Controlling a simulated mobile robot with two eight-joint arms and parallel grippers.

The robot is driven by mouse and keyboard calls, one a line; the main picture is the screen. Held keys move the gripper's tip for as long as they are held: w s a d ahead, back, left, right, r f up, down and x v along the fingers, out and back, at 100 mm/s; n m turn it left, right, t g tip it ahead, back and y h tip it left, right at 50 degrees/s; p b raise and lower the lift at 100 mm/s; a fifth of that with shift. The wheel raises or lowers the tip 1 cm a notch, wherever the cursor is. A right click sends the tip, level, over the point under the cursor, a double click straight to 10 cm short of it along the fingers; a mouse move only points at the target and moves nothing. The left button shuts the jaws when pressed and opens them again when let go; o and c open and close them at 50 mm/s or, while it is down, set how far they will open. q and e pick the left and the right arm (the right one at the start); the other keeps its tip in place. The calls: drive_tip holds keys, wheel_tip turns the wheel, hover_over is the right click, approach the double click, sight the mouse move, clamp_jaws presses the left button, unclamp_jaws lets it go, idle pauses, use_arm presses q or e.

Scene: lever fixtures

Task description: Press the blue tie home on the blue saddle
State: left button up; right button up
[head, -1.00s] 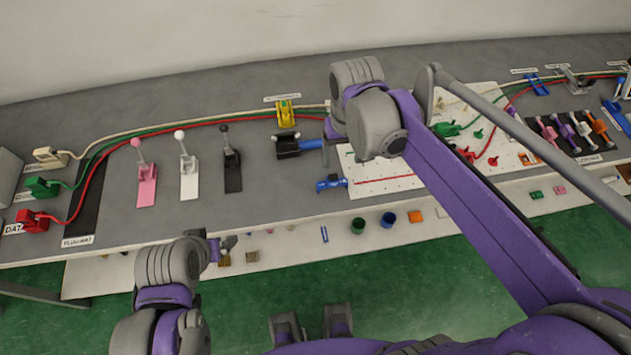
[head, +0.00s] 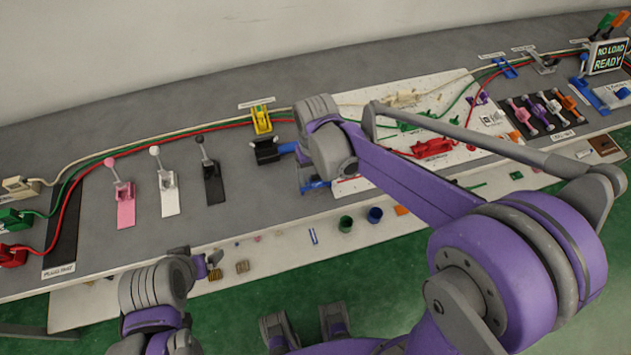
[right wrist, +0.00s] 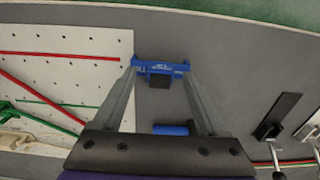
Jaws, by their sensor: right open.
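A blue fixture (head: 505,67), which looks like the blue saddle, stands by the cables at the back right. I cannot tell a separate blue tie on it. A blue bar-shaped piece (head: 314,186) lies at the near left corner of the white pegboard, partly hidden by my arm. In the right wrist view this blue piece (right wrist: 162,67), with a black block on it, lies across and beyond my fingertips. My right gripper (right wrist: 160,72) is open, and I see no grip on the piece. My left gripper (head: 212,258) is small and partly hidden near the bench's front edge.
A black fixture with a blue handle (head: 268,150) stands left of my right wrist, below a yellow saddle (head: 262,120). Pink (head: 124,205), white (head: 169,195) and black (head: 214,184) levers stand further left. The white pegboard (head: 375,100) carries red and green parts.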

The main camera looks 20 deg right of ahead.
drive_tip(key=shift+f, duration=0.2)
clamp_jaws()
drive_tip(key=shift+r, duration=0.1)
